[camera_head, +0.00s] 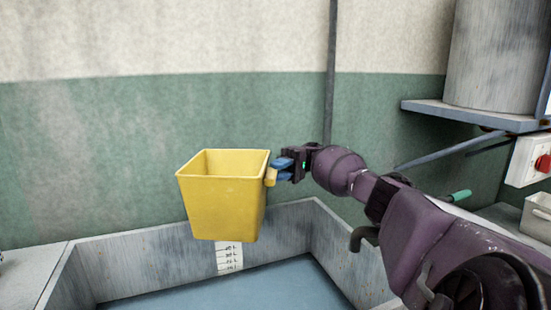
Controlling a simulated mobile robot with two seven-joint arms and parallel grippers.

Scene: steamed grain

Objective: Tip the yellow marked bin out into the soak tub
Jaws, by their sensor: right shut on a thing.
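The yellow bin (218,205) hangs above the soak tub, close to upright with its open top facing up. My right gripper (273,174) is shut on the small handle at the bin's right side. The bin's contents and any mark on it are not visible from here. The soak tub (160,255) is a grey metal basin below the bin, with blue water or a blue floor inside and a white level scale (229,257) on its back wall. My left gripper is not in view.
A grey wall shelf (470,115) with a large metal cylinder (495,50) stands at the right. Below it are a red switch on a white box (527,158) and a pale container (537,217). A grey counter (30,270) lies left of the tub. A vertical pipe (331,70) runs up the wall.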

